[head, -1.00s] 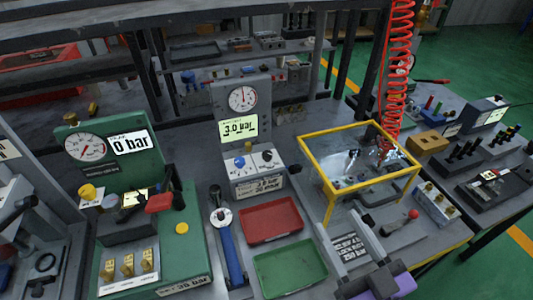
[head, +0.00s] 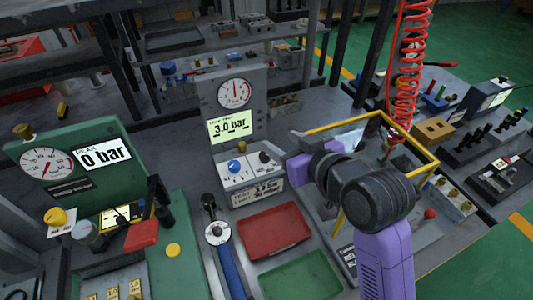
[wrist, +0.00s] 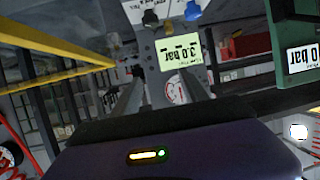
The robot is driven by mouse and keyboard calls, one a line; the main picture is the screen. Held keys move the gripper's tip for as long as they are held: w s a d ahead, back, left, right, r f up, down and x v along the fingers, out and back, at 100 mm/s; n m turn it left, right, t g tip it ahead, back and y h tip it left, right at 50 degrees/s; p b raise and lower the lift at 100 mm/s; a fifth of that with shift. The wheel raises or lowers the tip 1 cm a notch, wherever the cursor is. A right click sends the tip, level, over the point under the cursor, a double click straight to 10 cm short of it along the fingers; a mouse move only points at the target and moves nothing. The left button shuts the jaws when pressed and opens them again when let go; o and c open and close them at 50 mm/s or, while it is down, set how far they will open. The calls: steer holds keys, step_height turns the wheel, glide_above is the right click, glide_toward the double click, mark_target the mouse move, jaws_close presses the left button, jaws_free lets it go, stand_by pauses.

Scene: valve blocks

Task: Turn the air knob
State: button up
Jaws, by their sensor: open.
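A grey test panel stands in the middle of the head view, with a round gauge (head: 235,93) above a lit display (head: 230,127) reading 3.0 bar. Its lower box carries a blue knob (head: 235,166) and a black knob (head: 264,157). I cannot read which is the air knob. My gripper (head: 296,146) is just right of this box, apart from both knobs. In the wrist view the open, empty fingers (wrist: 162,84) frame the gauge and display (wrist: 181,54) upside down. The blue knob (wrist: 192,11) and black knob (wrist: 150,18) are at the top edge there.
A yellow-framed clear box (head: 425,155) stands behind my arm on the right, with a red coiled hose (head: 405,85) above. A green station (head: 110,170) reading 0 bar is at left. A red tray (head: 272,231), a green tray (head: 300,278) and a blue-handled wrench (head: 229,262) lie in front.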

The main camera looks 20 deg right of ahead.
glide_toward(266, 156)
steer(key=w, duration=0.1)
steer(key=x, duration=0.8)
steer(key=shift+s+f, duration=0.1)
steer(key=shift+f, duration=0.05)
jaws_close()
